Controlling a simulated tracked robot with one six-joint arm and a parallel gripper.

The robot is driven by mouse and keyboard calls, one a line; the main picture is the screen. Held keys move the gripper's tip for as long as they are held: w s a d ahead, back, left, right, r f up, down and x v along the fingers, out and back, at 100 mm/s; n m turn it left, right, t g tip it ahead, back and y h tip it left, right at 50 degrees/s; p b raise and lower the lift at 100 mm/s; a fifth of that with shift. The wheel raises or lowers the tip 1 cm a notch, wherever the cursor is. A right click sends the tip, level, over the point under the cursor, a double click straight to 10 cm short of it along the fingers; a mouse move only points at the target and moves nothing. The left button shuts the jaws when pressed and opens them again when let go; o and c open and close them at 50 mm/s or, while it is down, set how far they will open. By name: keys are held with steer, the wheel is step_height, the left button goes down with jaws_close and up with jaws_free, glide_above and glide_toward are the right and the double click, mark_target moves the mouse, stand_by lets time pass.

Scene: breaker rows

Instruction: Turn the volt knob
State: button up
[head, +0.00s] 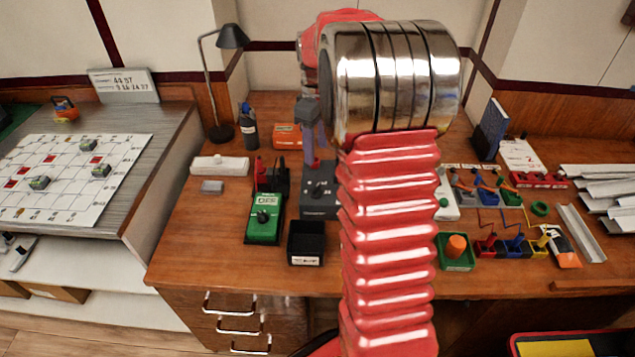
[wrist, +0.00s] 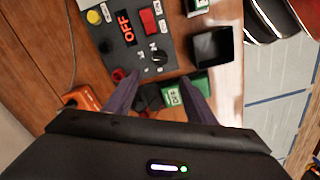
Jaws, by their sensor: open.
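The volt knob (wrist: 158,57) is a small dark dial with white marks around it, on a dark grey panel box (wrist: 112,50). In the wrist view the panel also bears a red OFF display, a yellow button and red buttons. In the head view the knob (head: 319,185) sits on the top of the dark box (head: 318,208), left of my red arm. My gripper (wrist: 158,80) is open and empty. Its two grey-purple fingers lie apart, on either side of the knob's position in the wrist view. In the head view my gripper (head: 313,143) is above the box's back part, apart from the knob.
A green meter (head: 264,228) with its own dial and a black open bin (head: 305,240) stand close in front and left. An orange box (head: 287,136) and a dark bottle (head: 249,128) are behind. Coloured terminal blocks stand right of my arm.

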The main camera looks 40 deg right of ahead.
mark_target(317, 187)
step_height(317, 187, down, 14)
steer(key=shift+r, duration=0.15)
stand_by(0.5)
steer(key=c, duration=1)
